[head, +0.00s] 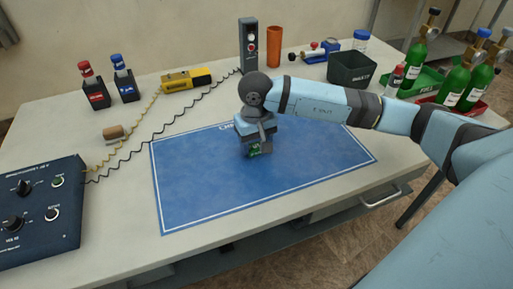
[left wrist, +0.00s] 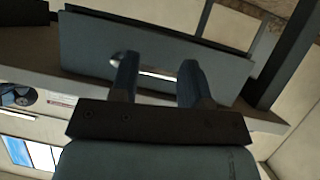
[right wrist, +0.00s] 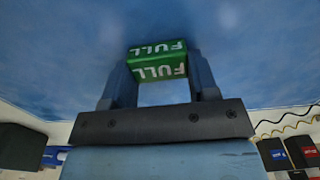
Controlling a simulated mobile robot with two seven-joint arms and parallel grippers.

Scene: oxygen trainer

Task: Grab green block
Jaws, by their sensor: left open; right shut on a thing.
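A green block (right wrist: 157,62) with white "FULL" lettering sits between the two fingers of my right gripper (right wrist: 160,80), which is shut on it. In the head view my right gripper (head: 258,146) points down over the blue mat (head: 200,185), and a small part of the green block (head: 254,150) shows below it. I cannot tell whether the block touches the mat. My left gripper (left wrist: 160,85) is open and empty in the left wrist view, with a grey drawer-like panel beyond it. It is not seen in the head view.
A control box (head: 40,212) stands at the left. Green cylinders (head: 453,85), a dark bin (head: 351,69) and an orange tube (head: 274,46) stand along the back. The mat's left side is clear.

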